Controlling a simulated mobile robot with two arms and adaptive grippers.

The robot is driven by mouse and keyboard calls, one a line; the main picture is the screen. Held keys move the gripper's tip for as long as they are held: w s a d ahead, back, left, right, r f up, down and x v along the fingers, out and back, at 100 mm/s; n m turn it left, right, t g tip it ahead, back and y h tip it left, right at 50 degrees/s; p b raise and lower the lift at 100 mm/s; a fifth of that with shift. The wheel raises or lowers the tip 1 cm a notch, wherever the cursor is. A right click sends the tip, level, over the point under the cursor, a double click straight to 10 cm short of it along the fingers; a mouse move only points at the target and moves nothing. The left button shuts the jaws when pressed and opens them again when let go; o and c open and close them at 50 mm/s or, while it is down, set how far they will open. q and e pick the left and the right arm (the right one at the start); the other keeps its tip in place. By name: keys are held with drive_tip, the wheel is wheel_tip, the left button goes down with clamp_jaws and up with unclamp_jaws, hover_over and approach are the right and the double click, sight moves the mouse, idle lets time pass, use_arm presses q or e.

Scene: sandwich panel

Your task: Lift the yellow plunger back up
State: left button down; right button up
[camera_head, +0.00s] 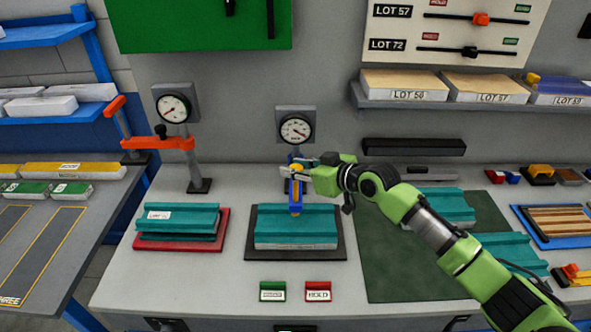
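The yellow plunger (296,177) stands upright in a blue holder (296,201), below a round gauge and above a teal panel (296,234). The panel lies on a black base plate (254,253). My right gripper (292,167) comes in from the right, with its fingers at the top of the plunger. The fingers overlap the plunger in this view, and I cannot tell whether they are closed on it. The plunger's lower tip is near the panel's top; contact is unclear. My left gripper is not in view.
Green and red cards (318,291) lie in front. More teal panels (441,208) lie under my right arm.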

drive_tip(key=o, duration=0.4)
drive_tip(key=shift+w+r, duration=0.1)
drive_tip(key=shift+r, duration=0.25)
drive_tip(key=shift+c, duration=0.2)
drive_tip(key=shift+f, duration=0.1)
drive_tip(key=v, duration=1.2)
drive_tip(key=shift+f, duration=0.15)
